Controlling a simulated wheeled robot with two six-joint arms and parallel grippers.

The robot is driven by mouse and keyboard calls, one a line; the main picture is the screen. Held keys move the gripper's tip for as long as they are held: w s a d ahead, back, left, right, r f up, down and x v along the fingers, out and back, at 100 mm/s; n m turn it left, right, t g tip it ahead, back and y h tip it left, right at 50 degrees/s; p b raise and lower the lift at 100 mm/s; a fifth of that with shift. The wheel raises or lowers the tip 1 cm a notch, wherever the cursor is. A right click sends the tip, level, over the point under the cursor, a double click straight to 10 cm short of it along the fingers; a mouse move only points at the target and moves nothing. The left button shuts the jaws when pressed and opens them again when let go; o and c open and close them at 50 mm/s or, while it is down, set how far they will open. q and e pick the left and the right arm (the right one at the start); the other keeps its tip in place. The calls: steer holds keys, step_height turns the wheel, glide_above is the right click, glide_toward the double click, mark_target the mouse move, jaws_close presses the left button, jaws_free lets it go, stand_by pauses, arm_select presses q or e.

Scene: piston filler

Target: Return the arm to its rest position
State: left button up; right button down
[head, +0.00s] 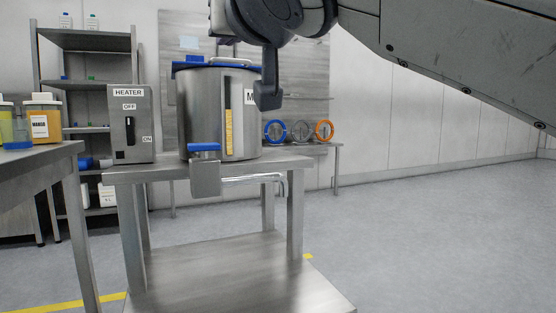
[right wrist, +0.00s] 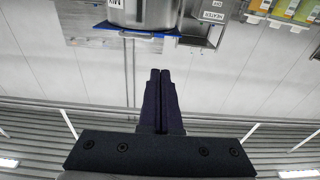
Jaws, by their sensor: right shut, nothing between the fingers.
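My right arm comes in from the upper right in the head view. Its gripper (head: 267,98) points down in front of the upper right side of a steel pot (head: 200,115) and hides part of its label. In the right wrist view the picture is upside down, and the two dark fingers (right wrist: 160,73) lie together with nothing between them. The pot (right wrist: 143,13) and its blue rim (right wrist: 120,31) show beyond the fingertips, apart from them. My left gripper is in neither view.
A heater box (head: 118,138) stands left of the pot on a steel stand (head: 285,163). A valve with a blue handle (head: 204,147) sticks out at the front. Jars (head: 43,126) stand on a table at the left. The floor (head: 440,240) at the right is clear.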

step_height(320, 180, down, 21)
steer(key=d+n+g+h+p, duration=0.15)
steer(key=g+h+p, duration=0.25)
steer(key=g+p, duration=0.5)
steer(key=s+d+f+g+h+p, duration=0.1)
steer(key=s+d+f+g+p, duration=0.35)
steer(key=s+f, duration=0.45)
steer(key=s+d+f+g+h+p, duration=0.2)
steer(key=s+d+f+g+p, duration=0.2)
steer(key=s+d+f+p, duration=0.5)
steer(key=s+a+r+p, duration=0.1)
steer(key=r+p, duration=1.6)
steer(key=r, duration=0.2)
steer(key=s+a+r+p, duration=0.1)
steer(key=a+r+p, duration=0.1)
steer(key=r+p, duration=1.4)
step_height(320, 180, up, 4)
steer(key=shift+f+n+p, duration=0.1)
steer(key=shift+n+p, duration=0.25)
